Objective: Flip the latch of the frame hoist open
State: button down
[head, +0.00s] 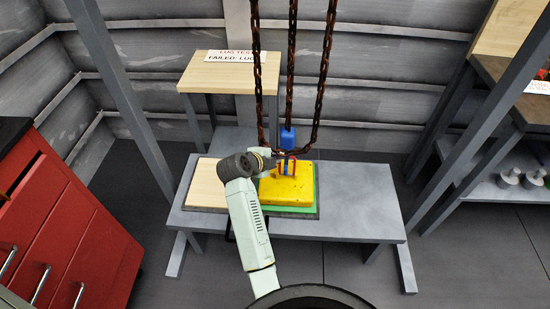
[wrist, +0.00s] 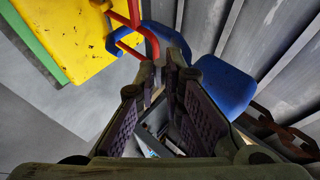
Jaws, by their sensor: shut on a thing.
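The frame hoist's blue hook block (head: 289,136) hangs on rusty chains above the yellow block (head: 287,188). In the wrist view, the blue block (wrist: 224,84) and the curved blue hook (wrist: 158,32) show beside the fingers. A red loop (wrist: 132,14) stands up from the yellow block (wrist: 72,35) and meets the hook; I cannot tell whether it hangs on it. My gripper (head: 280,157) is at the hook, and its fingertips (wrist: 172,62) are shut on part of it. The latch itself is hidden or too small to make out between the fingers.
The yellow block rests on a green-edged pad (head: 305,207) on a low grey bench (head: 355,190), beside a wooden board (head: 205,187). A wooden stand with a sign (head: 229,75) is behind. Red drawers (head: 75,215) stand left, shelves (head: 500,185) right. The bench's right end is clear.

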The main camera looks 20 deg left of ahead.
jog(key=c, duration=1.7)
grip_release()
jog(key=shift+v, duration=3.95)
